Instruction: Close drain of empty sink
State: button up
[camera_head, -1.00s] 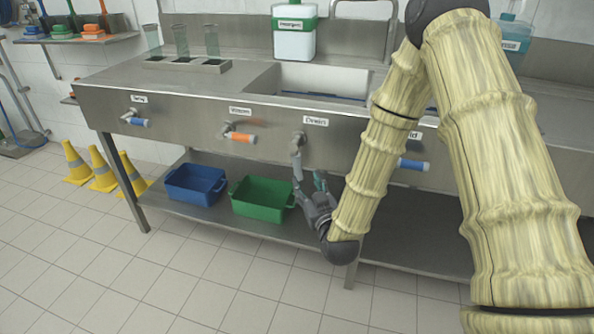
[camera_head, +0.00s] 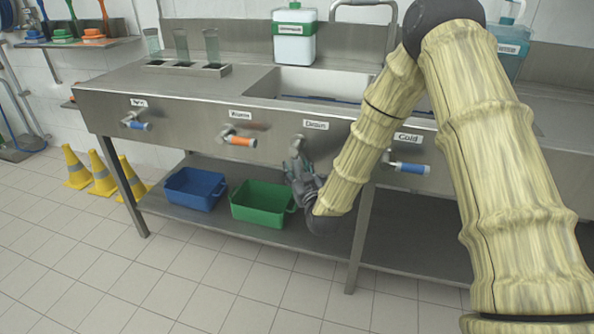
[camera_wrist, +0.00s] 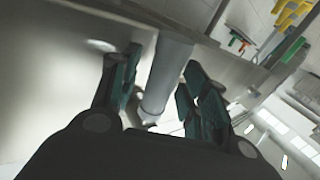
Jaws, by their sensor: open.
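My gripper (camera_head: 297,158) is just under that label and hides most of the drain handle in the head view. In the wrist view, the grey drain handle (camera_wrist: 168,75) runs between the two fingers of my open gripper (camera_wrist: 158,95). Gaps show on both sides of the handle, and I cannot tell whether either finger touches it.
The warm tap handle (camera_head: 241,140) is left of my gripper, and the cold tap handle (camera_head: 410,168) is to the right. A green bin (camera_head: 262,205) and a blue bin (camera_head: 195,188) stand on the lower shelf. Yellow cones (camera_head: 103,175) stand at far left.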

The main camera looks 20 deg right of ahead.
grip_shut()
jog(key=shift+r, duration=0.1)
